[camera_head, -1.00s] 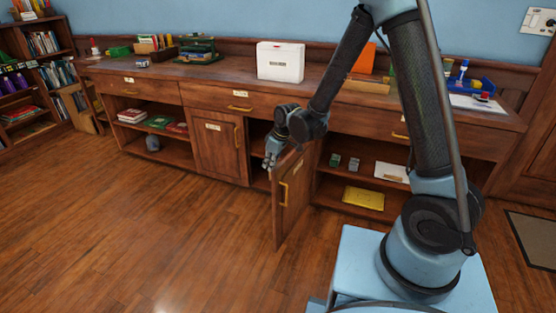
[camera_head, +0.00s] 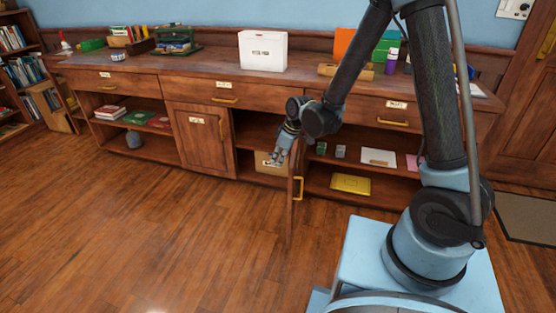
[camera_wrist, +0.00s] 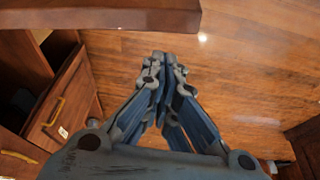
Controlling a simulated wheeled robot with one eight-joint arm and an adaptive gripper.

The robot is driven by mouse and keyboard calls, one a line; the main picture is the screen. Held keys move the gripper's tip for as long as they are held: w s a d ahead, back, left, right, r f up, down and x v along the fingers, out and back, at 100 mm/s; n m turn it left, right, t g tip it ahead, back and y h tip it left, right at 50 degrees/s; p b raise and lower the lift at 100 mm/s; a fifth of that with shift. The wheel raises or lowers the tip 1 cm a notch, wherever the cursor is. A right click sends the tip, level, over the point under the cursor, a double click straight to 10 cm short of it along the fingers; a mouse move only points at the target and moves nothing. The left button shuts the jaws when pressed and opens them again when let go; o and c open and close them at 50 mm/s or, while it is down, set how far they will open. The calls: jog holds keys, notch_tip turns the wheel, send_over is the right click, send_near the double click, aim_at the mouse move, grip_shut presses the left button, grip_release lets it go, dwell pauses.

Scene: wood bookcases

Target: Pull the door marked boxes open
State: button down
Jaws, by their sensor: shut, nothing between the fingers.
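An open wooden door (camera_head: 290,205) stands out from the cabinet front, almost edge-on in the head view, with a brass handle (camera_head: 299,188) on its right side. Its label cannot be read, so I cannot confirm the word boxes. My gripper (camera_head: 278,161) is shut and empty at the left, inner side of this door, near its top. In the wrist view my gripper's fingertips (camera_wrist: 157,62) are together over the floor. A wooden board along the top (camera_wrist: 100,12) looks like the door's edge, apart from the fingertips. A cardboard box (camera_head: 268,169) sits in the opened compartment, partly behind my gripper.
A closed door (camera_head: 200,138) with a handle and label is left of the opening; it also shows in the wrist view (camera_wrist: 70,100). A white box (camera_head: 263,52) stands on the counter. Open shelves (camera_head: 365,172) lie to the right. The floor in front is clear.

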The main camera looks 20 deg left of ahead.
jog(key=shift+a, duration=0.15)
notch_tip(320, 180, up, 9)
jog(key=w+d+r+m+t, duration=0.1)
jog(key=d+r+m, duration=0.2)
jog(key=d, duration=0.7)
jog(key=w+d+r+m+h, duration=0.1)
jog(key=w+d+r+m, duration=0.15)
jog(key=d, duration=0.65)
jog(key=d+r+m+t, duration=0.1)
jog(key=d+r+m, duration=0.25)
jog(key=d, duration=0.65)
jog(key=s+d+f+m+h, duration=0.1)
jog(key=s+d+m, duration=0.3)
jog(key=d, duration=0.6)
jog(key=s+d+f+m+h, duration=0.1)
jog(key=s+d+m, duration=0.3)
jog(key=s+d, duration=0.5)
jog(key=shift+s+d+f+m+h, duration=0.15)
jog(key=shift+d+f+m+h, duration=0.2)
jog(key=shift+d+f, duration=0.7)
